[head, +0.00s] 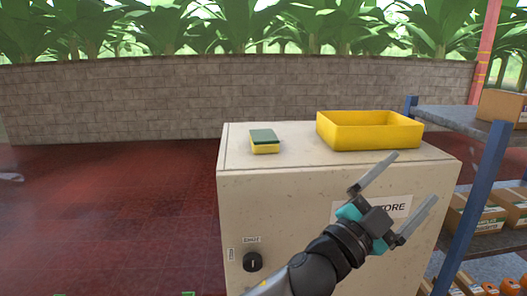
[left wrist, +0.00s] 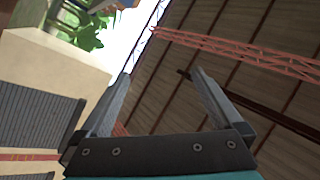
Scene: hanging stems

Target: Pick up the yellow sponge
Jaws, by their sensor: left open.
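The yellow sponge (head: 265,148) with a dark green top layer lies on the top of the beige cabinet (head: 290,162), left of centre near the front edge. My left gripper (head: 410,177) is in front of the cabinet's right side, to the right of and lower than the sponge in the picture, and apart from it. Its two fingers are spread with nothing between them. In the left wrist view the open fingers (left wrist: 160,85) also show empty, and the sponge is not in that view. My right gripper is in neither view.
An open yellow bin (head: 370,133) stands on the cabinet top, right of the sponge. A shelf rack with a blue post (head: 470,210) and boxes stands at the right. A dark knob (head: 253,262) sticks out of the cabinet front.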

